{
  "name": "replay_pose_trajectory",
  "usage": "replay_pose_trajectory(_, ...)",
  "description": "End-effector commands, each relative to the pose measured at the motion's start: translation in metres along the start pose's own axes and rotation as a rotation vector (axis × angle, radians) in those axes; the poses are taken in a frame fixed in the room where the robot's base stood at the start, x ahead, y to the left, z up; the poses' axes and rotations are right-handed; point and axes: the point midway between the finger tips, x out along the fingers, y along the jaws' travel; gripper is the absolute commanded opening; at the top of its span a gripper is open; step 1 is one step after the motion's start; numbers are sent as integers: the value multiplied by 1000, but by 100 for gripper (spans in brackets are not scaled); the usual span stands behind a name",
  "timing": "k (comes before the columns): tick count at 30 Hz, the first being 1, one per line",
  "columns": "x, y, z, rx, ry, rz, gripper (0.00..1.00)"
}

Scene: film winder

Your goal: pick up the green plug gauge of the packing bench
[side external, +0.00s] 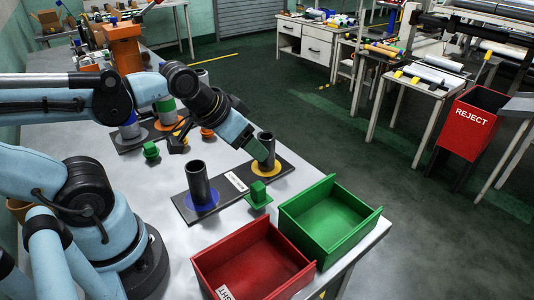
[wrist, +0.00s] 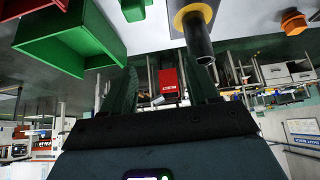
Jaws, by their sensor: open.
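A green plug gauge (side external: 258,194), a small block on a wider flat base, stands on the grey bench between the black fixture and the green bin. A green piece at the top of the wrist view (wrist: 133,9) seems to be the same one. A similar small green piece (side external: 151,150) stands further back. My gripper (side external: 264,156) is open and empty, tilted down to the right, above and behind the nearer green piece, close to the yellow-ringed post. In the wrist view its two dark green fingers (wrist: 161,72) are apart with only distant background between them.
A black fixture plate (side external: 236,182) carries a blue-ringed post (side external: 197,183) and a yellow-ringed post (side external: 267,146). A green bin (side external: 352,233) and a red bin (side external: 230,250) stand at the bench's front edge. A red reject bin (side external: 470,125) stands beyond.

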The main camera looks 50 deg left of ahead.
Motion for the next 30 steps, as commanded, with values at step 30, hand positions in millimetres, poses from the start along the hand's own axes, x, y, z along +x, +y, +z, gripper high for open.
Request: replay_pose_trajectory(30, 22, 23, 3, 0, -611, -1, 60)
